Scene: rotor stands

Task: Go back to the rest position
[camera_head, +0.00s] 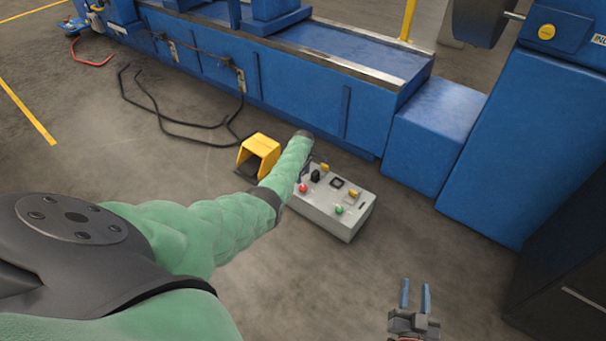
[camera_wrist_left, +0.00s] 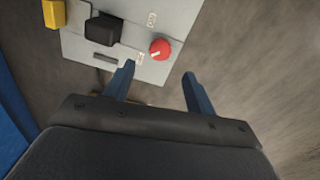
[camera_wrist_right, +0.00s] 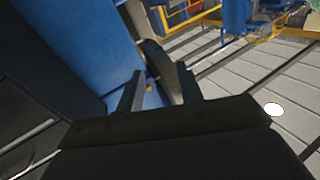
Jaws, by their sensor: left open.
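My left arm, in a green sleeve, reaches from the left of the head view to a grey control box (camera_head: 335,208). The arm hides most of my left gripper there. In the left wrist view my left gripper (camera_wrist_left: 158,69) is open and empty. A red button (camera_wrist_left: 160,48) on the control box shows just beyond its fingertips; contact cannot be told. My right gripper (camera_head: 415,283) is open and empty at the lower right of the head view, apart from the box. In the right wrist view its fingers (camera_wrist_right: 160,69) are apart with nothing between them.
A yellow pedal housing (camera_head: 260,150) is on the floor left of the box. A long blue machine (camera_head: 300,85) stands behind, with black cables (camera_head: 165,115) in front of it. Blue cabinets (camera_head: 520,145) are at the right. Floor between box and right gripper is clear.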

